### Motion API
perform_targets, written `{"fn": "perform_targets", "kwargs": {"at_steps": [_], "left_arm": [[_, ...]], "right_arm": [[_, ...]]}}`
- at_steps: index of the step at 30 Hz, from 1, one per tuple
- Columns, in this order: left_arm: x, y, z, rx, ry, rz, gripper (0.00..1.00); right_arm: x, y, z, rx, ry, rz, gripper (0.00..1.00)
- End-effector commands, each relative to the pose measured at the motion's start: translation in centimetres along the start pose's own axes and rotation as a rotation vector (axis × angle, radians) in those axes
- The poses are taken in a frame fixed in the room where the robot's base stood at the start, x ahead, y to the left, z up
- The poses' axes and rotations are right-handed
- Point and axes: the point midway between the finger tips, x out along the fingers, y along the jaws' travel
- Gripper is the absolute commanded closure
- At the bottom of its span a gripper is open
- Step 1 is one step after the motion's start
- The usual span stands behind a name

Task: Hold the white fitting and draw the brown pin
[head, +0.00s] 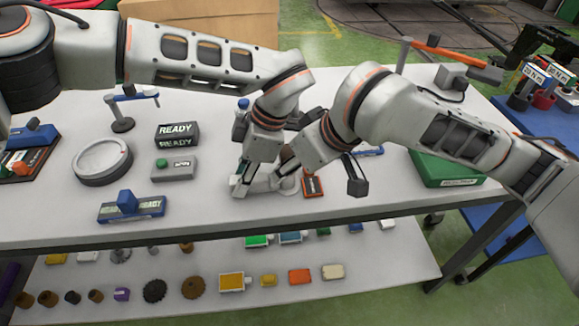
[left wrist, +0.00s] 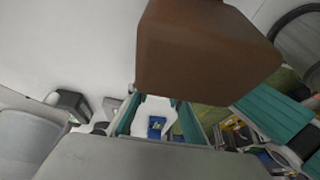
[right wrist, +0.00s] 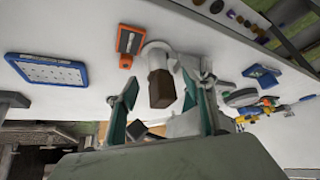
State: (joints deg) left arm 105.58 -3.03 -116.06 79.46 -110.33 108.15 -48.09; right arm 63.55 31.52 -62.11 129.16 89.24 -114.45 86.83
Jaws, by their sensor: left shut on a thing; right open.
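The white fitting (right wrist: 157,52) stands on the white table, with its round end showing in the right wrist view. The brown pin (right wrist: 161,88) sticks out of it as a square-ended block and looms large in the left wrist view (left wrist: 200,55). My left gripper (head: 243,183) is shut on the fitting; the pin and gripper body hide much of the grip. My right gripper (right wrist: 163,112) is open, its teal-padded fingers on either side of the pin's end, with no contact visible. In the head view the two grippers hide most of the pin and fitting.
An orange-framed device (head: 313,185) lies close to the right of the fitting. A green case (head: 447,168) is at right. The table's front strip is clear.

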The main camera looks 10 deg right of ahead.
Motion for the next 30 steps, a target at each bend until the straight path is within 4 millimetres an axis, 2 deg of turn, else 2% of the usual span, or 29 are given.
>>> {"fn": "perform_targets", "kwargs": {"at_steps": [3,7,19,24,26,27,29,30], "left_arm": [[0.0,0.0,0.0,0.0,0.0,0.0,1.0],[0.0,0.0,0.0,0.0,0.0,0.0,1.0],[0.0,0.0,0.0,0.0,0.0,0.0,1.0],[0.0,0.0,0.0,0.001,0.0,0.0,1.0],[0.0,0.0,0.0,0.001,0.0,0.0,1.0],[0.0,0.0,0.0,0.001,0.0,0.0,1.0],[0.0,0.0,0.0,0.001,0.0,0.0,1.0],[0.0,0.0,0.0,0.001,0.0,0.001,1.0]], "right_arm": [[1.6,-0.1,0.1,0.003,-0.002,-0.002,0.5],[2.7,0.0,0.0,0.001,0.0,-0.001,0.5],[3.2,0.0,0.0,-0.001,0.0,0.0,0.5],[3.2,0.0,0.0,-0.001,0.0,0.0,0.94],[3.2,0.0,0.0,-0.001,0.0,0.0,0.97],[3.2,0.0,0.0,-0.001,0.0,0.0,0.77],[3.2,0.0,0.0,-0.001,0.0,0.0,0.93],[3.2,0.0,0.0,-0.001,0.0,0.0,0.95]]}}
